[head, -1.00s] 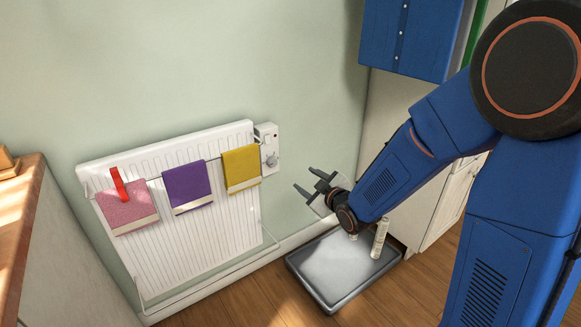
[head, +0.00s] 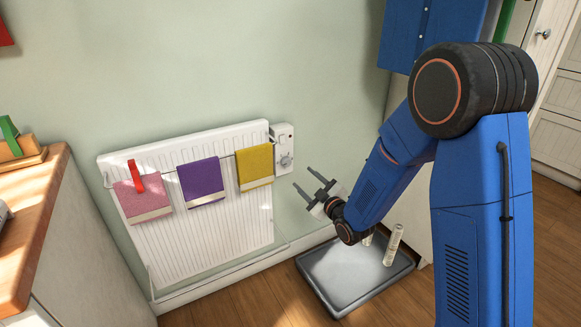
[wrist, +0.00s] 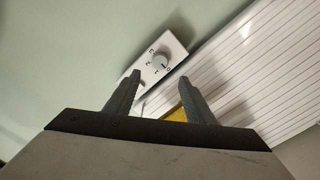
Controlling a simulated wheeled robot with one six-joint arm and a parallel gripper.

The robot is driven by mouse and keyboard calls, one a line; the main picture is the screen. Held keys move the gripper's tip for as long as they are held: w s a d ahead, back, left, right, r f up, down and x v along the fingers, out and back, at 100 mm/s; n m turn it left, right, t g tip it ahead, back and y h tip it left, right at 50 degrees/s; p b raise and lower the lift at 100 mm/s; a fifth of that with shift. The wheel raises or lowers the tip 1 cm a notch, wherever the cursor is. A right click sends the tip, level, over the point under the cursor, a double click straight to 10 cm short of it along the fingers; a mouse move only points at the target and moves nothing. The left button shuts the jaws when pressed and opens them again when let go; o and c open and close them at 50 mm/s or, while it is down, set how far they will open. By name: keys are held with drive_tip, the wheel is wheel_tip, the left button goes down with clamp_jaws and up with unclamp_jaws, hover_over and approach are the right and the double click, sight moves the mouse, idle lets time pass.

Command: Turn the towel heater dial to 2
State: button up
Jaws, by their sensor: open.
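The towel heater (head: 190,235) is a white ribbed panel on the wall. Its white control box (head: 282,148) is at its upper right end, with a round grey dial (head: 286,162) on the front. In the wrist view the dial (wrist: 160,61) sits beyond my fingertips, with small numbers around it on the control box (wrist: 150,66). The pointer's exact setting is too small to read surely. My gripper (head: 303,178) is open and empty, to the right of the dial and apart from it. It also shows in the wrist view (wrist: 158,80), its fingers pointing toward the box.
Pink (head: 142,200), purple (head: 202,182) and yellow (head: 255,166) towels hang on the heater's rail, a red clip (head: 136,175) on the pink one. A grey tray (head: 345,276) with pale upright pipes lies on the floor below my gripper. A wooden counter (head: 40,215) stands left.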

sight(288, 163)
drive_tip(key=x, duration=1.1)
drive_tip(key=shift+w+a, duration=0.15)
drive_tip(key=c, duration=1.1)
